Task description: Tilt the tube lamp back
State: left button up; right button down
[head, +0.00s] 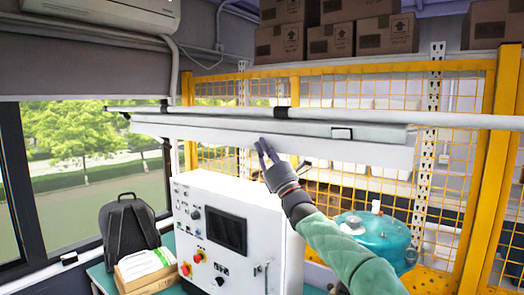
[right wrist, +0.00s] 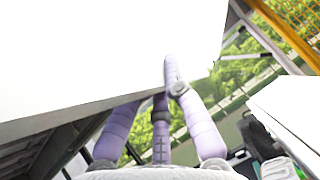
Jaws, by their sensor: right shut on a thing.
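The tube lamp (head: 220,133) is a long white fixture hung from a horizontal white pole (head: 380,117) across the head view. My right gripper (head: 264,145) reaches up to its lower front edge near the middle and is shut on that edge. In the right wrist view the lamp's bright white face (right wrist: 90,60) fills the upper left, and the purple-grey fingers (right wrist: 165,95) press against its edge. The fingertips are partly hidden by the lamp. My left gripper is not in view.
Below stands a white control cabinet (head: 185,210) with a screen and knobs. A black backpack (head: 128,230) and a cardboard box (head: 150,285) are left of it. A teal tank (head: 372,240) and yellow mesh fence (head: 460,66) are at right. Windows (head: 60,180) line the left.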

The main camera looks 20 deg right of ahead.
jog(key=shift+d+r, duration=0.2)
jog(key=shift+d, duration=0.2)
jog(key=c, duration=1.6)
grip_release()
jog(key=shift+o, duration=1.4)
jog(key=shift+w+d+f, duration=0.1)
jog(key=shift+w+f, duration=0.05)
jog(key=shift+w, duration=0.15)
jog(key=shift+s+f, duration=0.1)
jog(key=shift+f, duration=0.05)
jog(key=v, duration=1.1)
jog(key=shift+s+f, duration=0.25)
jog(key=shift+s, duration=0.05)
